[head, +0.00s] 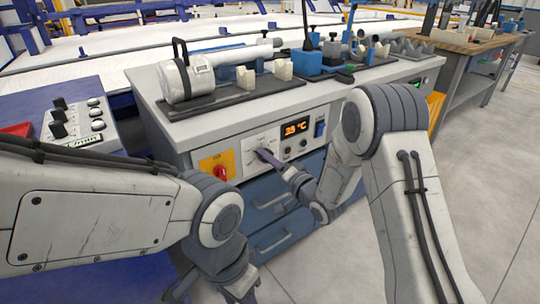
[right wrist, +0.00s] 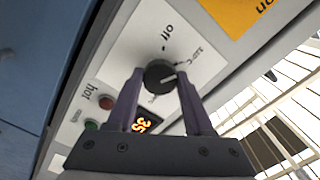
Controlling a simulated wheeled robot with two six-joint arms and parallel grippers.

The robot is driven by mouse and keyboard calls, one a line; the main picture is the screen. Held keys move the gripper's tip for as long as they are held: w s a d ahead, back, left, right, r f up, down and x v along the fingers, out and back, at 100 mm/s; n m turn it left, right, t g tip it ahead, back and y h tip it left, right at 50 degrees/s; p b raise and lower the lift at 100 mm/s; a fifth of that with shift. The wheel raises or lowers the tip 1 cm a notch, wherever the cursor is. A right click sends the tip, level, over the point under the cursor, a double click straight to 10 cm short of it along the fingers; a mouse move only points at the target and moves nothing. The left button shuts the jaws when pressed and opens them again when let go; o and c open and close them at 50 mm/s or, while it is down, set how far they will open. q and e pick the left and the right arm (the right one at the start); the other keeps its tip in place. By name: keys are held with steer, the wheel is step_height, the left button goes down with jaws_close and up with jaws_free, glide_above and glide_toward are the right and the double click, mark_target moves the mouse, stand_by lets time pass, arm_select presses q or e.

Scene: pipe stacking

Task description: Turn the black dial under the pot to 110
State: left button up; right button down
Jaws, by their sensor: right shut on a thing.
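The black dial (right wrist: 158,73) sits on a white scale plate (right wrist: 143,50) on the bench front. Its white pointer mark faces the lower right in the right wrist view, away from the "off" label. My right gripper (right wrist: 160,84) is shut on the dial, one finger on each side. In the head view my right gripper (head: 266,156) reaches the panel and hides most of the dial. The white cylindrical pot (head: 188,79) lies on a dark tray on the bench above. My left gripper (head: 240,287) hangs at the bottom, partly hidden; its fingers are unclear.
An orange temperature display (head: 295,128) reads about 35 °C, right of the dial. A red switch on a yellow plate (head: 218,168) is left of it. Blue drawers (head: 275,228) are below. A control box with several black knobs (head: 75,122) stands at the left.

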steer(key=shift+m, duration=0.3)
stand_by(0.4)
steer(key=shift+c, duration=1.5)
jaws_free()
steer(key=p+v, duration=0.2)
steer(key=v, duration=0.8)
steer(key=shift+s+d, duration=0.15)
steer(key=shift+d, duration=0.05)
